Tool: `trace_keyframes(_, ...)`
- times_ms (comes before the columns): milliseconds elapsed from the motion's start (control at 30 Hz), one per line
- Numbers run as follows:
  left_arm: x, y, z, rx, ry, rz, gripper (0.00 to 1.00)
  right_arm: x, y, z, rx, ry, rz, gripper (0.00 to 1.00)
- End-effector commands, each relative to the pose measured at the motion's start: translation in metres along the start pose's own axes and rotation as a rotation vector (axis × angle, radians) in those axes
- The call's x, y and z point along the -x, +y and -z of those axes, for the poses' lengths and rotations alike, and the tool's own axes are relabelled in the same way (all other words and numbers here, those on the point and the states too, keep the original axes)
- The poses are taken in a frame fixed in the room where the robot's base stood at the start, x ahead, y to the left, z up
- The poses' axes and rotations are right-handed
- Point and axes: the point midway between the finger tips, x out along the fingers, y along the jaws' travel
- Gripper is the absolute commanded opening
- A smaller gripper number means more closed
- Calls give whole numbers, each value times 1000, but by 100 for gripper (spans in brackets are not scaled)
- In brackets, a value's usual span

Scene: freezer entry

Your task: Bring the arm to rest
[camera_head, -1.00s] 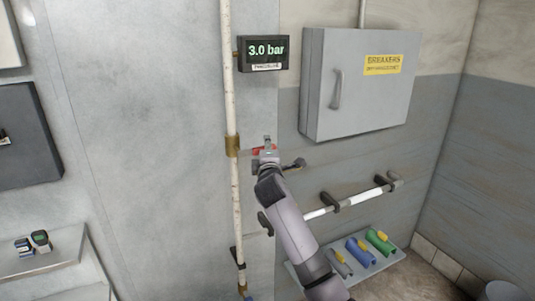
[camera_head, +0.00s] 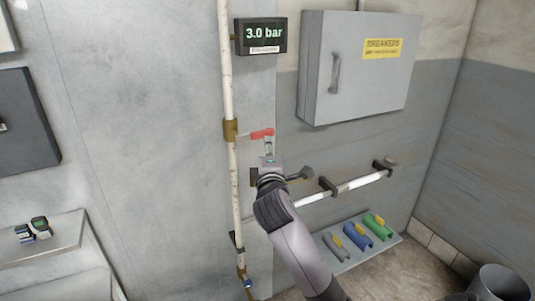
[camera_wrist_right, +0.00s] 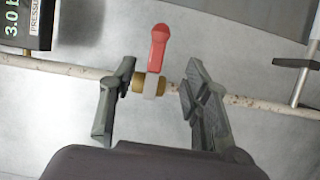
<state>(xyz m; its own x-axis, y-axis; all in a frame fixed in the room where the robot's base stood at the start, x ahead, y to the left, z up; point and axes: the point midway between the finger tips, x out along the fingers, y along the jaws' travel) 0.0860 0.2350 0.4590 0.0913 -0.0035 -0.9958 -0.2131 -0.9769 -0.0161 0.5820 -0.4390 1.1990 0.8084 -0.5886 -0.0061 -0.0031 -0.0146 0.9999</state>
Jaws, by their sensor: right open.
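My right gripper (camera_head: 269,160) is in front of the wall beside the vertical pipe. In the right wrist view its two dark fingers (camera_wrist_right: 155,105) are spread apart with nothing held between them. Beyond the fingers a red valve lever (camera_wrist_right: 158,47) on a brass fitting (camera_wrist_right: 139,82) shows, apart from the fingers as far as I can tell. In the head view the red lever (camera_head: 262,133) sticks out to the right of the pipe's brass fitting (camera_head: 230,129), just above my gripper. My left gripper is not in view.
A gauge (camera_head: 261,36) reading 3.0 bar hangs above. A grey breaker cabinet (camera_head: 355,66) is at upper right. A white rail (camera_head: 350,186) and a shelf (camera_head: 392,238) with coloured handled items lie at lower right. A ledge (camera_head: 45,243) with small devices is at left.

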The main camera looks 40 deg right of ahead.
Motion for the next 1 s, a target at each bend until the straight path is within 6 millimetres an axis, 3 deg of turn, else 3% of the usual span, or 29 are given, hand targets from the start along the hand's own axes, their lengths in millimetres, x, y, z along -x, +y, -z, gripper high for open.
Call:
trace_keyframes(367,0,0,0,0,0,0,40,-1,-1,0,0,1,1,44)
trace_keyframes(467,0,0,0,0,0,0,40,-3,-15,4,-4,11,26,44)
trace_keyframes(567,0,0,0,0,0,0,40,-10,-56,16,-18,38,94,44)
trace_keyframes(767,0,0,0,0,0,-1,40,-8,-200,42,-91,105,331,44)
trace_keyframes(867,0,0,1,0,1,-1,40,8,-275,49,-140,121,457,44)
trace_keyframes(1000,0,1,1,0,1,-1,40,45,-377,49,-212,117,630,44)
